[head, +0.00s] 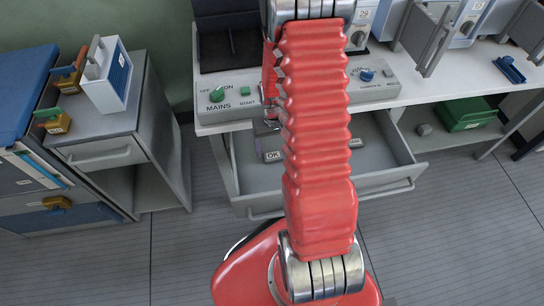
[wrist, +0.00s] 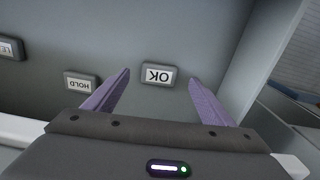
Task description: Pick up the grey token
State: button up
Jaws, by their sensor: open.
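Several small grey blocks with white word plates lie in an open grey drawer (head: 385,180). I cannot tell which of them the task calls the grey token. The block marked OK (wrist: 159,75) shows between and beyond my fingertips in the wrist view, and at the drawer's left in the head view (head: 272,156). The HOLD block (wrist: 81,83) lies to its left in the wrist view, outside the left finger. My gripper (wrist: 160,80) has its two purple fingers spread, with nothing held between them. In the head view my red arm hides most of the gripper.
Another labelled block (wrist: 11,48) is cut by the wrist view's left edge. The drawer's side wall rises at right there. Above the drawer is a white bench (head: 455,80) with a control box (head: 375,83). A green box (head: 466,113) stands on a lower shelf.

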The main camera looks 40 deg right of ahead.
aim_at(274, 158)
jog(key=shift+f, duration=0.2)
jog(key=shift+s+f, duration=0.1)
jog(key=shift+f, duration=2.4)
jog(key=shift+c, duration=0.4)
jog(key=c, duration=1.1)
